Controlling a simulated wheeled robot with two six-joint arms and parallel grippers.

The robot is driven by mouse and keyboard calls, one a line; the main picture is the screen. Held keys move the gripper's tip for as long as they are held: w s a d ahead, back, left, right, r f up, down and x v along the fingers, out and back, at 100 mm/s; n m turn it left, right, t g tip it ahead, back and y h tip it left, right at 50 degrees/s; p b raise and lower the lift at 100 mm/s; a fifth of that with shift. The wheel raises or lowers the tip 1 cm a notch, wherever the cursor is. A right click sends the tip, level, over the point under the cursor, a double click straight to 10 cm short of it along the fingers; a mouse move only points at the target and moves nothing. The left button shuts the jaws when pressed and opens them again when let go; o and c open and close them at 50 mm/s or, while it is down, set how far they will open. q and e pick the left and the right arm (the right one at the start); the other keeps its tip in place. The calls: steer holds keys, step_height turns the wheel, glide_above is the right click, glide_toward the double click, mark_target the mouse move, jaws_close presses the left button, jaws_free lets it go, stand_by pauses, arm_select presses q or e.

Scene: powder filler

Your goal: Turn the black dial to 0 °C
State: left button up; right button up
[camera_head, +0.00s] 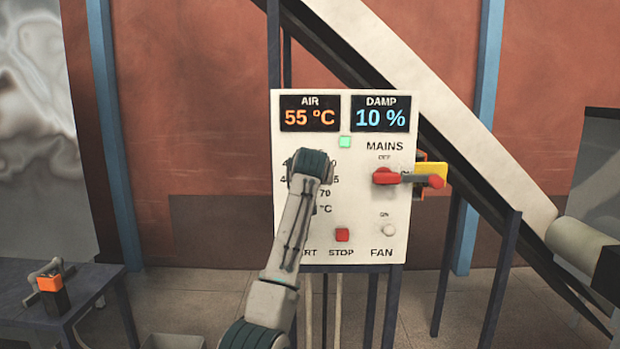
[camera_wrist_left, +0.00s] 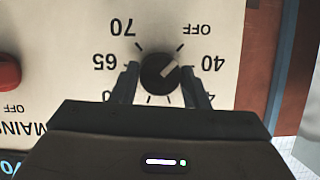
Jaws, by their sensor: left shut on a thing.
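The black dial (camera_wrist_left: 158,73) sits on the white control panel (camera_head: 345,220), beside my left gripper's fingertips. The wrist view shows the panel upside down. My left gripper (camera_wrist_left: 161,76) is shut on the dial, one finger on each side. The dial's white pointer lies between the OFF and 40 marks, closer to OFF. The marks 70, 65, 40 and OFF are readable; no 0 mark shows. In the head view my left wrist hides the dial. The AIR display (camera_head: 310,114) reads 55 °C. My right gripper is not in view.
The panel also has a DAMP display (camera_head: 380,114) reading 10 %, a red MAINS handle (camera_head: 385,177), a red STOP button (camera_head: 342,235) and a white FAN knob (camera_head: 388,230). A sloping conveyor (camera_head: 420,90) runs behind. A dark table (camera_head: 30,310) stands at left.

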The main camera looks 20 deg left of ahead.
arm_select(q)
steer(key=shift+r+n, duration=0.1)
steer(key=shift+n, duration=0.2)
stand_by(0.4)
steer(key=o, duration=1)
steer(key=b+v, duration=0.2)
steer(key=v, duration=0.3)
steer(key=b+v, duration=0.2)
steer(key=v, duration=0.3)
steer(key=shift+s+a, duration=0.15)
steer(key=shift+s, duration=0.2)
